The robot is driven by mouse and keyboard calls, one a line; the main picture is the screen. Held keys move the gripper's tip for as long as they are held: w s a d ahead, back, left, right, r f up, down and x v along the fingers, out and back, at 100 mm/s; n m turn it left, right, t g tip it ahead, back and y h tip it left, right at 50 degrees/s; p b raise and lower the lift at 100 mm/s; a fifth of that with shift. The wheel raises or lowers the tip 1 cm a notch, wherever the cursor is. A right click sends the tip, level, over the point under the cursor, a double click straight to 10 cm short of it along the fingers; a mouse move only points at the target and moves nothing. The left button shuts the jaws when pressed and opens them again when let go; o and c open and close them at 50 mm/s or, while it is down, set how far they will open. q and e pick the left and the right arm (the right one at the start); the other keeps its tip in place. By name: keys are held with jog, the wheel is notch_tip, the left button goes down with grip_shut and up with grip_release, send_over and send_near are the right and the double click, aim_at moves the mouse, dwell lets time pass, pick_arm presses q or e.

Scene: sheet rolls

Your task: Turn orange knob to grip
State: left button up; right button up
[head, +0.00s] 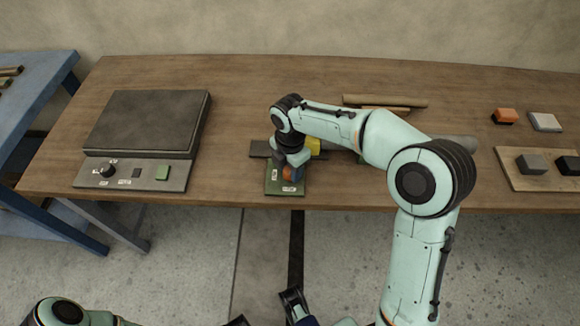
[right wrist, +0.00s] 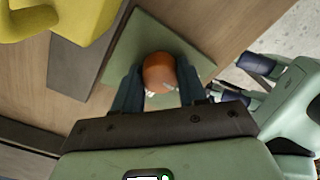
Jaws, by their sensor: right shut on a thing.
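The orange knob (right wrist: 159,72) is round and sits on a small green plate (head: 272,189) at the table's front edge. My right gripper (right wrist: 158,90) is shut on the knob, with one dark finger on each side of it. In the head view my right gripper (head: 291,173) comes down from above and hides part of the knob and plate. A small white mark shows at the knob's near edge in the right wrist view. Dark parts at the bottom edge of the head view may belong to my left gripper, which is cut off there; its jaws are unclear.
A yellow piece (head: 313,146) stands behind the plate on a dark strip. Rolls (head: 385,101) lie further back. A grey box with a control panel (head: 135,174) stands at left. A wooden board (head: 515,180) with dark blocks lies at right. Table between box and plate is clear.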

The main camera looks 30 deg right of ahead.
pick_arm(q)
jog(key=shift+r, duration=0.15)
pick_arm(e)
jog(key=m+p, duration=0.2)
jog(key=m, duration=0.2)
jog(key=shift+r, duration=0.15)
jog(key=m+p, duration=0.1)
jog(key=m, duration=0.3)
jog(key=shift+m, duration=0.3)
jog(key=m+p, duration=0.1)
jog(key=m, duration=0.3)
pick_arm(q)
jog(key=shift+g, duration=0.4)
jog(key=r, duration=0.1)
jog(key=s+r, duration=0.1)
jog(key=r+p, duration=0.1)
jog(key=shift+s+r, duration=0.4)
pick_arm(e)
jog(key=m, duration=0.5)
jog(key=o, duration=1.1)
jog(key=shift+c, duration=0.2)
